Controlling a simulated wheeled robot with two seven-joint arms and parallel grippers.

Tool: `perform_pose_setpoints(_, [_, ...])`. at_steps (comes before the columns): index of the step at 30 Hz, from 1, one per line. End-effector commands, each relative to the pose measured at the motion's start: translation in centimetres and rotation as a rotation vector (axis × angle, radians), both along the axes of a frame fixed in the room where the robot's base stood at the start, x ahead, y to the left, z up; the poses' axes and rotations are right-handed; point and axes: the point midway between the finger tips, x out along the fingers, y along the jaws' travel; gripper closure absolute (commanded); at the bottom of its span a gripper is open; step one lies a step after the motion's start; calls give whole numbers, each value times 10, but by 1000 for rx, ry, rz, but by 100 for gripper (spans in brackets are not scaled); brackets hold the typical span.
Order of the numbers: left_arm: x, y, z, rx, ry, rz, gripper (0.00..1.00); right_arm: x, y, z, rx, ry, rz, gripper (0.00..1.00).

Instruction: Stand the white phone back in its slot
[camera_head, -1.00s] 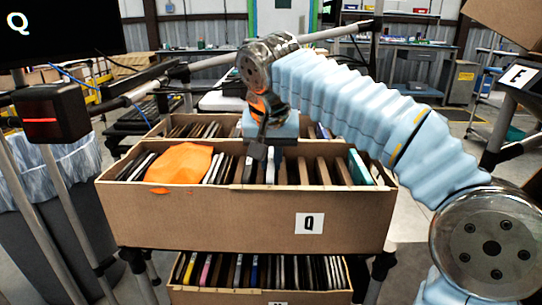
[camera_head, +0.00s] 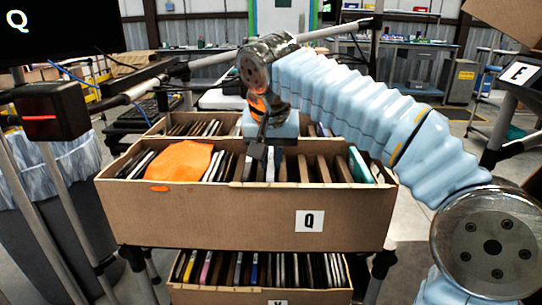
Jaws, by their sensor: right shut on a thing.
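My right arm reaches in from the right, and its gripper (camera_head: 262,152) points down into the carton marked Q (camera_head: 230,217). The gripper is shut on the white phone (camera_head: 270,166), whose pale edge shows just beside the fingers, low among the other phones. Its lower part is hidden by the carton's front wall, so I cannot tell how deep it sits. Dark and brown phones or dividers stand on both sides of it. My left gripper is not in view.
An orange cloth (camera_head: 180,162) lies over the carton's left part. A teal item (camera_head: 359,166) stands near its right end. A lower carton (camera_head: 258,296) with several phones is below, and another carton (camera_head: 190,127) stands behind. A scanner-like box (camera_head: 47,113) is at left.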

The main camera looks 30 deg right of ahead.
Motion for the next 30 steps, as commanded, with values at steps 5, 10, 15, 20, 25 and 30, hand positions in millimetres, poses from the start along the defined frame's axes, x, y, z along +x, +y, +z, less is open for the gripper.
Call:
perform_pose_setpoints(5, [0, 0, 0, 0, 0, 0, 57, 0, 0, 0, 0, 0, 0, 100])
perform_pose_setpoints(10, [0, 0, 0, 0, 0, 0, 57, 0, 0, 0, 0, 0, 0, 75])
perform_pose_setpoints(15, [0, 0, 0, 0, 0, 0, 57, 0, 0, 0, 0, 0, 0, 55])
perform_pose_setpoints(20, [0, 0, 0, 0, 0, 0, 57, 0, 0, 0, 0, 0, 0, 55])
perform_pose_setpoints(25, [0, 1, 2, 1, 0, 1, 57, -1, 1, 5, 1, 0, 0, 55])
perform_pose_setpoints(30, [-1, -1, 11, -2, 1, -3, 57, -10, 7, 35, 1, -3, 1, 55])
